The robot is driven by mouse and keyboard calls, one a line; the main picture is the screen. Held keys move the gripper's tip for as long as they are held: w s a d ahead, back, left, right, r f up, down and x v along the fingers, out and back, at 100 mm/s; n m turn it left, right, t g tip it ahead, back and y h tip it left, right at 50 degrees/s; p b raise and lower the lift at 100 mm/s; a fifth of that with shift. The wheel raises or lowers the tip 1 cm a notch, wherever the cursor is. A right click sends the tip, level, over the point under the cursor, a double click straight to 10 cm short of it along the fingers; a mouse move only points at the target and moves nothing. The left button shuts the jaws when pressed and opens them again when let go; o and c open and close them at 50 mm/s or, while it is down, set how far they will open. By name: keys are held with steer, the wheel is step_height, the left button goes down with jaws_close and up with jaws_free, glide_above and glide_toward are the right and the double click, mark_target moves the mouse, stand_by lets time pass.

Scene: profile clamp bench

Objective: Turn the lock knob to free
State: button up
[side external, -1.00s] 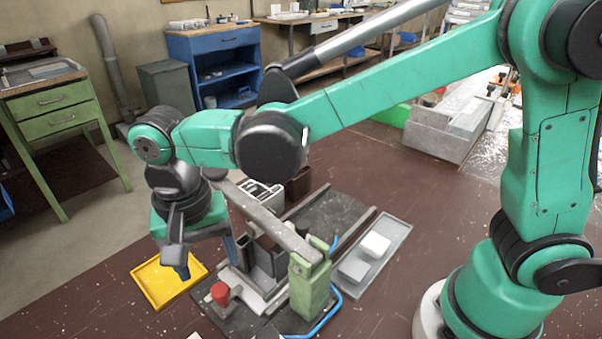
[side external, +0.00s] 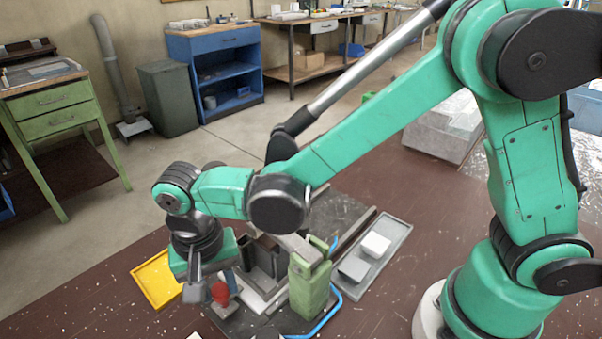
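The red lock knob (side external: 220,293) stands at the front left of the dark clamp fixture, next to the green clamp block (side external: 311,284). My gripper (side external: 208,290) points down at the knob, its fingers close beside or around it. One finger partly covers the knob's left side. I cannot tell whether the fingers touch the knob or how far apart they are. A grey bar behind the green block is partly hidden by my arm.
A yellow tray (side external: 156,282) lies just left of the gripper. A blue hose (side external: 331,318) curves round the green block.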

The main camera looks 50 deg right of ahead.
jaws_close()
steer(key=n, duration=0.3)
steer(key=shift+n, duration=0.4)
steer(key=n, duration=0.4)
steer(key=shift+n, duration=0.3)
steer(key=n, duration=0.5)
steer(key=shift+t, duration=0.3)
steer(key=shift+n, duration=2.3)
